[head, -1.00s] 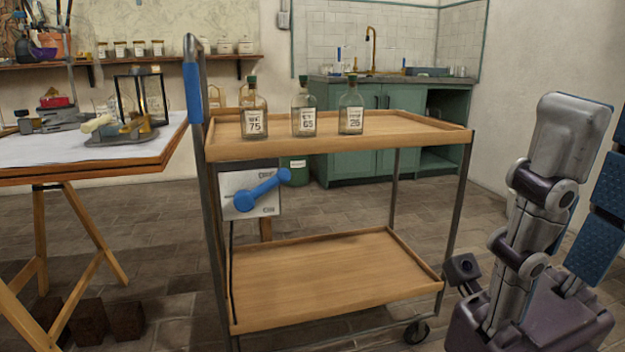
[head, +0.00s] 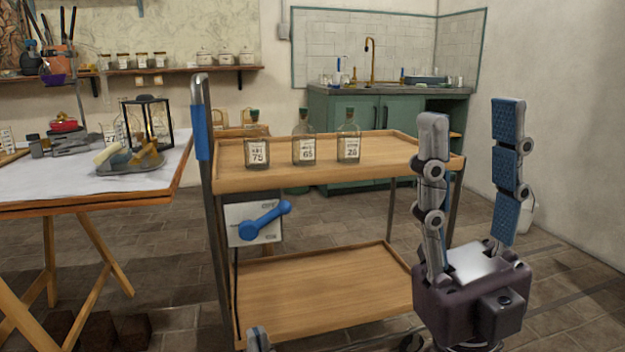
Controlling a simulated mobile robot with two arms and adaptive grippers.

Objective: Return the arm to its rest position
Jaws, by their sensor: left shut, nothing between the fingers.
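My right gripper (head: 470,113) stands upright at the right, in front of the cart's right end. Its two fingers point up and are wide apart, with blue pads on the right finger and nothing between them. It hides part of the cart's right side. Only the tip of my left gripper (head: 258,340) shows at the bottom edge, in front of the cart's lower shelf. It is shut and empty; the rest of it is out of frame.
A wooden two-shelf cart (head: 322,300) carries three labelled bottles, (head: 257,140) (head: 303,140) (head: 348,140), on top. A blue lever (head: 262,222) sits at its left end. A cluttered table (head: 60,190) stands left. A green sink cabinet (head: 350,112) is behind.

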